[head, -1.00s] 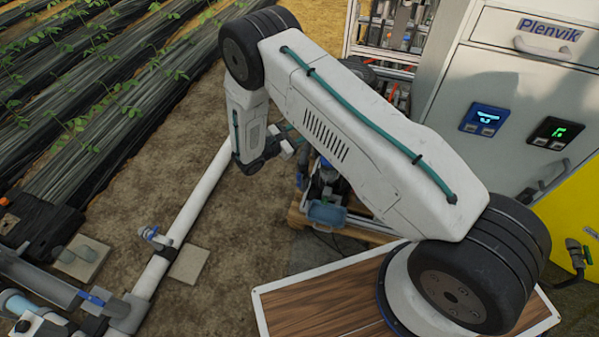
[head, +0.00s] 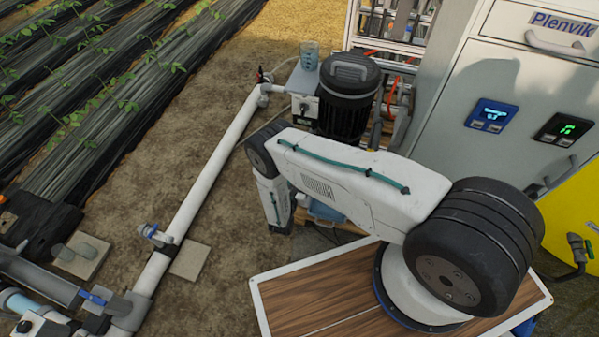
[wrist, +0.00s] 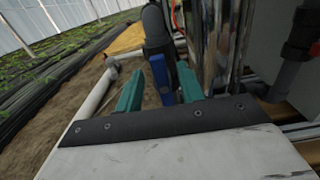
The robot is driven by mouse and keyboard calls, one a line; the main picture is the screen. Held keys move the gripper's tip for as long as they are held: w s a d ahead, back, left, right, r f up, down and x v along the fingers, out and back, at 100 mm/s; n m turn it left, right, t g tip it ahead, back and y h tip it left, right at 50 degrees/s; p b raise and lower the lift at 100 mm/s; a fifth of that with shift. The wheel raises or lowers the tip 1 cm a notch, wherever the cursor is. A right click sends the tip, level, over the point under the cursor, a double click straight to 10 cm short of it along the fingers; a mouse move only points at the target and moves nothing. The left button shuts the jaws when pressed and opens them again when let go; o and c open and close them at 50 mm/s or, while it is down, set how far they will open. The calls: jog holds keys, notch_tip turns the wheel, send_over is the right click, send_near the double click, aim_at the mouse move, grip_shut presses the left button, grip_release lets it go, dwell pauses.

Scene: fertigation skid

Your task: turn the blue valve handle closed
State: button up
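In the wrist view a blue valve handle (wrist: 159,78) stands roughly upright in front of a dark grey pipe fitting. My gripper (wrist: 161,66) has two teal fingers spread apart. The handle appears between them, closer to the right finger, with a gap to the left finger. I cannot tell whether the right finger touches it or how deep the handle sits between the fingers. In the head view my arm hides the gripper and this handle.
A dark pump motor (head: 348,95) stands behind my arm. A white pipe (head: 215,165) runs along the ground, with small blue-handled valves (head: 150,232) (head: 95,298) at the left. A grey cabinet (head: 455,125) stands right. Open soil lies left of my arm.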

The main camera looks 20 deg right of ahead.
jog(key=shift+x, duration=1.55)
grip_shut()
jog(key=shift+d, duration=0.1)
jog(key=f+m, duration=0.1)
jog(key=m, duration=0.5)
jog(key=s+d+m, duration=0.1)
jog(key=m, duration=0.5)
jog(key=d+f+m, duration=0.1)
jog(key=m, duration=0.4)
jog(key=shift+s+f+m, duration=0.35)
jog(key=shift+m, duration=0.05)
